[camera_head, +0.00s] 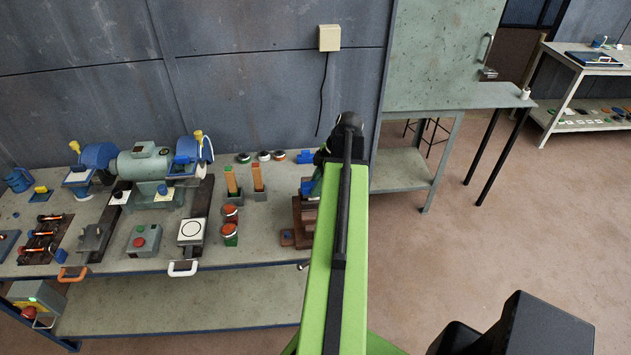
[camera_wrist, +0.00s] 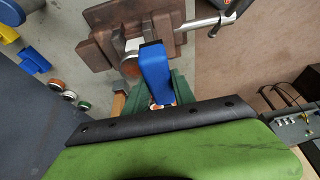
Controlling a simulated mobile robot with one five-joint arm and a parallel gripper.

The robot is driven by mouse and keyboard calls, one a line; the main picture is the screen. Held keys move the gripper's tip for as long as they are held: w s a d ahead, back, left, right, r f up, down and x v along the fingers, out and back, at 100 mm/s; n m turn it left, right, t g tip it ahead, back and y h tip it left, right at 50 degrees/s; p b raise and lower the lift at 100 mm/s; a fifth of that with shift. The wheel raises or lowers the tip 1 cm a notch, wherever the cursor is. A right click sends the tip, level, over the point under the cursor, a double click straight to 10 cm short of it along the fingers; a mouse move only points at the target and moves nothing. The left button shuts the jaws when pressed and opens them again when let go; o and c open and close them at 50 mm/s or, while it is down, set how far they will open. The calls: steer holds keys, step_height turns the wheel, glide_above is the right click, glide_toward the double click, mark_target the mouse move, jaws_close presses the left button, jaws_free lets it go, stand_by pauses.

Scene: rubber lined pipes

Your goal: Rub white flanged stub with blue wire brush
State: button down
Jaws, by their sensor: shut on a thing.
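My gripper (camera_wrist: 160,90) has green fingers and is shut on the blue wire brush (camera_wrist: 155,70), whose black end points toward the brown vise. In the wrist view, a white piece (camera_wrist: 133,44), seemingly the white flanged stub, shows between the vise jaws, with a rusty round face below it. The brush is just right of that face and overlaps the vise; I cannot tell whether it touches the stub. The brown vise (camera_wrist: 108,35) also shows in the head view (camera_head: 301,228), where my green arm hides most of the gripper, brush and stub.
A grey workbench (camera_head: 270,220) runs along the wall. A bench grinder (camera_head: 145,163), upright files (camera_head: 232,182) and red-topped jars (camera_head: 230,212) stand left of my arm. A small blue object (camera_wrist: 35,60) and several jars (camera_wrist: 70,96) lie beyond the vise.

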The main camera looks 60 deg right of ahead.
steer(key=shift+w+a+r, duration=0.1)
steer(key=shift+w, duration=0.15)
steer(key=shift+w+d, duration=1)
steer(key=shift+d, duration=0.15)
steer(key=shift+w, duration=0.1)
steer(key=shift+d, duration=0.15)
